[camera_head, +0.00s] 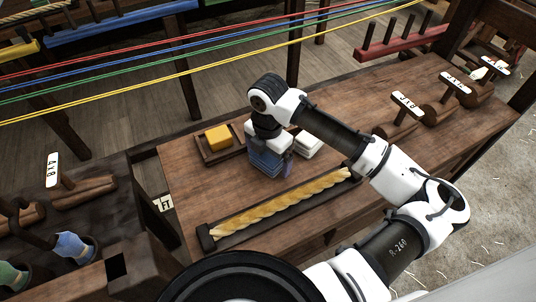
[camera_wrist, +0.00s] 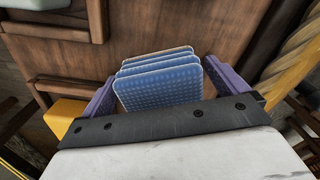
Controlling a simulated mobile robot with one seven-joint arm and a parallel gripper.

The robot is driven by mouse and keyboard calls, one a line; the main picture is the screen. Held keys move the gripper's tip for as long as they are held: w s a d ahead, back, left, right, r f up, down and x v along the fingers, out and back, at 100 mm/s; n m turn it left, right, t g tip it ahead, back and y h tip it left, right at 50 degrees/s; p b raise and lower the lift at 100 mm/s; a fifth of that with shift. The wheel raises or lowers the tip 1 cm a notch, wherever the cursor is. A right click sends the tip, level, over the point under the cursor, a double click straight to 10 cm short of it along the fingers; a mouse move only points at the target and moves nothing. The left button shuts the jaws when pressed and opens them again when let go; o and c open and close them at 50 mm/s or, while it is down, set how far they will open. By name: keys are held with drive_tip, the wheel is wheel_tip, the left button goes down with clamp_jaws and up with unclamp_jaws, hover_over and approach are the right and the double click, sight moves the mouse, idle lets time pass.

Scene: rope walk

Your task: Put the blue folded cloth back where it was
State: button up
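The blue folded cloth (camera_head: 268,161) is a stack of several layers at the middle of the wooden bench, directly below my gripper (camera_head: 269,146). In the wrist view the cloth (camera_wrist: 160,85) lies between my two purple fingers (camera_wrist: 163,88), its layers seen edge-on to flat. The left finger is close against its side; a thin strip shows near the right finger. I cannot tell whether the fingers press on it, or whether its underside touches the bench (camera_head: 185,185).
A tray (camera_head: 236,151) with a yellow block (camera_head: 218,137) stands left of the cloth. A white folded cloth (camera_head: 308,144) is just right. A yellow rope length (camera_head: 285,200) lies in a dark trough (camera_head: 208,236) in front. Coloured strands (camera_head: 200,65) stretch behind.

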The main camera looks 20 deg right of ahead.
wheel_tip(320, 180, up, 12)
drive_tip(key=b, duration=0.1)
drive_tip(key=shift+r, duration=0.2)
idle(0.4)
idle(0.4)
